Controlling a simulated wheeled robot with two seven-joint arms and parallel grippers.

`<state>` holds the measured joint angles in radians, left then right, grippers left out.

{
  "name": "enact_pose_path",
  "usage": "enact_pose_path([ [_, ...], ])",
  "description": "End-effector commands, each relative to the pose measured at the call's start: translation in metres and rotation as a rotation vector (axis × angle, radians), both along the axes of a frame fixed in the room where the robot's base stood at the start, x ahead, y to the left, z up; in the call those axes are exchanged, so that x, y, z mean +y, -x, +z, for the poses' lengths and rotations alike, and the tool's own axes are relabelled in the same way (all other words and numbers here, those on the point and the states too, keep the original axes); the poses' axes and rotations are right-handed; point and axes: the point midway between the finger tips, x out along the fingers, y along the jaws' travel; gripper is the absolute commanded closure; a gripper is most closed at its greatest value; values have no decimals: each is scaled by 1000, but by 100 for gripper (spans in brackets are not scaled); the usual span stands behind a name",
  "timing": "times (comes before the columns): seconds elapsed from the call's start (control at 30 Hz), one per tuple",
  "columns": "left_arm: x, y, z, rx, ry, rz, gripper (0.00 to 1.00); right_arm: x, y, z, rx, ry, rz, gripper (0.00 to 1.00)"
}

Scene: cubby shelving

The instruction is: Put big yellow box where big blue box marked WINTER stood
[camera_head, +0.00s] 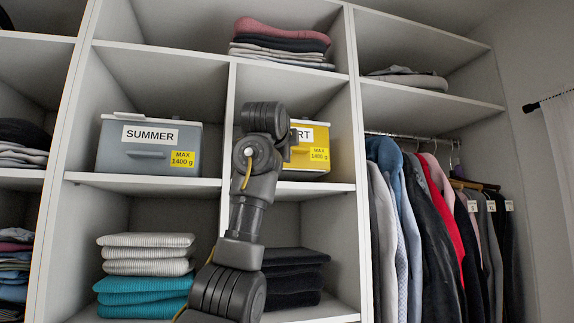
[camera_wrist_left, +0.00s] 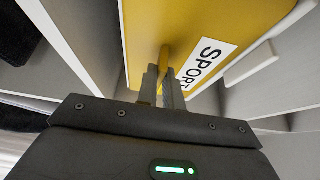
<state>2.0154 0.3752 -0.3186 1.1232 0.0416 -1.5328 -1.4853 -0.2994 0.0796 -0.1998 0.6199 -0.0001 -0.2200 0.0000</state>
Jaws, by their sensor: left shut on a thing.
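The big yellow box (camera_head: 309,160) stands in the middle cubby of the shelving, partly hidden behind my arm. Its label ends in "RT" in the head view and reads SPORT in the wrist view, where the box (camera_wrist_left: 180,25) fills the top middle. My left gripper (camera_wrist_left: 164,85) is shut on the box's yellow handle (camera_wrist_left: 165,56). In the head view the gripper's fingers are hidden behind my arm. No blue box marked WINTER shows. My right gripper is not in view.
A grey-blue SUMMER box (camera_head: 149,146) fills much of the cubby to the left. Below are folded clothes (camera_head: 147,265) and dark stacks (camera_head: 292,278). A folded stack (camera_head: 281,45) lies above. Hanging clothes (camera_head: 440,225) are at right. A divider (camera_head: 228,105) separates the cubbies.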

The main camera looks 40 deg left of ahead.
Motion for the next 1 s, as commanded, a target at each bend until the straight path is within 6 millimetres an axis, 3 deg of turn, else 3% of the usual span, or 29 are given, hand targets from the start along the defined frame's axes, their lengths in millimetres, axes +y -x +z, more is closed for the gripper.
enact_pose_path([
  [0.2,-1,1,-3,-5,-3,-1,100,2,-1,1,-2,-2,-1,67],
  [0.53,-1,1,-37,-4,-3,0,100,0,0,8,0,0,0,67],
  [0.97,-1,2,-44,-5,-3,-1,100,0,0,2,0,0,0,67],
  [1.0,-1,1,-45,-1,0,-1,91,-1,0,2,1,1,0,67],
])
